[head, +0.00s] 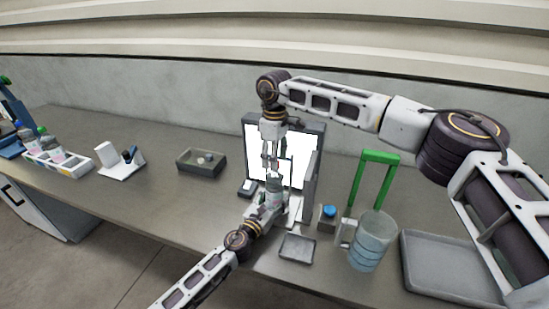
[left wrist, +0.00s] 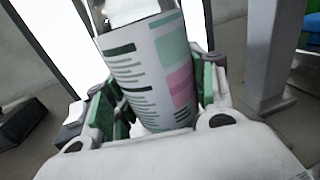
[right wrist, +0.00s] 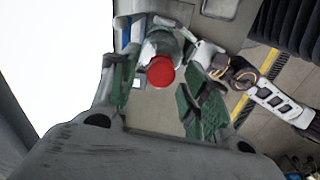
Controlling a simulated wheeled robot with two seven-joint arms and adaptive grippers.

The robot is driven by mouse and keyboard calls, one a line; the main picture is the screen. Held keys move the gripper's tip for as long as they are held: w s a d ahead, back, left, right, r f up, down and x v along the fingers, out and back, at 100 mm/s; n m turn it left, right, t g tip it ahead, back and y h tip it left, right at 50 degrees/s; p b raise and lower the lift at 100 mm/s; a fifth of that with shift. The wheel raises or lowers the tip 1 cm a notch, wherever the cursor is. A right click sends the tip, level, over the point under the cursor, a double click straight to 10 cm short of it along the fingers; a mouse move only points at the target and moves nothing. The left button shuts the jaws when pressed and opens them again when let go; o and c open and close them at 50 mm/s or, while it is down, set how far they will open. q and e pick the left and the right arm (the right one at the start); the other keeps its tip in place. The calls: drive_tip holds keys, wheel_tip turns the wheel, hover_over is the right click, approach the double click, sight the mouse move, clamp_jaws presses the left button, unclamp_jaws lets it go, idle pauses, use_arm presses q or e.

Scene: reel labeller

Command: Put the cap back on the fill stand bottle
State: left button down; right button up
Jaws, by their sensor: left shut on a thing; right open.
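My left gripper (head: 272,192) is shut on a bottle (left wrist: 152,75) with a white, green and pink label. The bottle stands about upright between the fingers, in front of a bright white panel. My right gripper (head: 271,164) is open and points down just above it. In the right wrist view the bottle (right wrist: 160,42) lies between the spread fingers, apart from them. A red round piece (right wrist: 160,72) shows at its top end; I cannot tell whether it is seated there. A blue cap-like piece (head: 329,210) sits on a small grey block to the right.
A clear bluish jug (head: 370,241) stands before a green frame (head: 379,157). A grey tray (head: 425,272) lies at the right, a small dish (head: 297,247) at the front edge. A dark open box (head: 183,165) and a bottle rack (head: 70,169) are left.

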drive_tip(key=shift+r, duration=0.1)
drive_tip(key=shift+r, duration=2.15)
drive_tip(key=shift+c, duration=0.4)
